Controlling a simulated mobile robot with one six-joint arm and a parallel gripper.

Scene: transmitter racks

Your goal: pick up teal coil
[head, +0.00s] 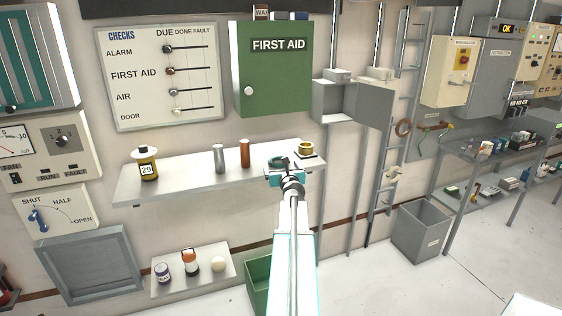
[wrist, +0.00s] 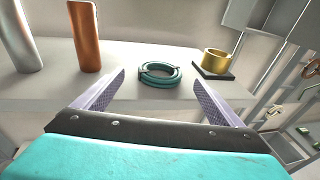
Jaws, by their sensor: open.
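The teal coil (wrist: 160,74) lies flat on the white shelf (wrist: 50,92) in the wrist view, ahead of my fingertips and centred between them. My gripper (wrist: 163,84) is open, with one finger to each side and nothing between them. In the head view my gripper (head: 283,166) is over the right part of the shelf (head: 190,181) and hides part of the coil (head: 278,161). Whether the fingers touch the coil cannot be told.
A brass ring on a dark base (wrist: 214,62) stands close right of the coil. A copper cylinder (wrist: 84,36) and a silver cylinder (wrist: 18,38) stand to the left. An open grey box (head: 334,101) hangs above right.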

